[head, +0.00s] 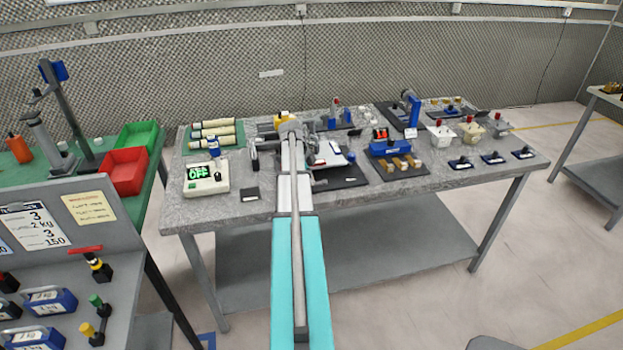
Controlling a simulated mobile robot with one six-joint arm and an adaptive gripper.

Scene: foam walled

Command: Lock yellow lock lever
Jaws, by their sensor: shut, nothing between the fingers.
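A small yellow part (282,117) shows on the grey worktable just beyond the end of my arm. It may be the yellow lock lever, but its shape and position are too small and too covered to tell. My gripper (284,138) is at the far end of my arm, over the middle of the worktable, close in the picture to the yellow part. It is shut and empty. My arm hides its fingertips and part of the fixtures there, and I cannot tell whether it touches anything.
The worktable (400,187) is crowded. A white box reading OFF (206,178) stands left of my arm, below several cream cylinders (213,130). A blue device (391,147) and wooden blocks (401,164) are to the right. Red (123,172) and green (137,135) bins stand farther left.

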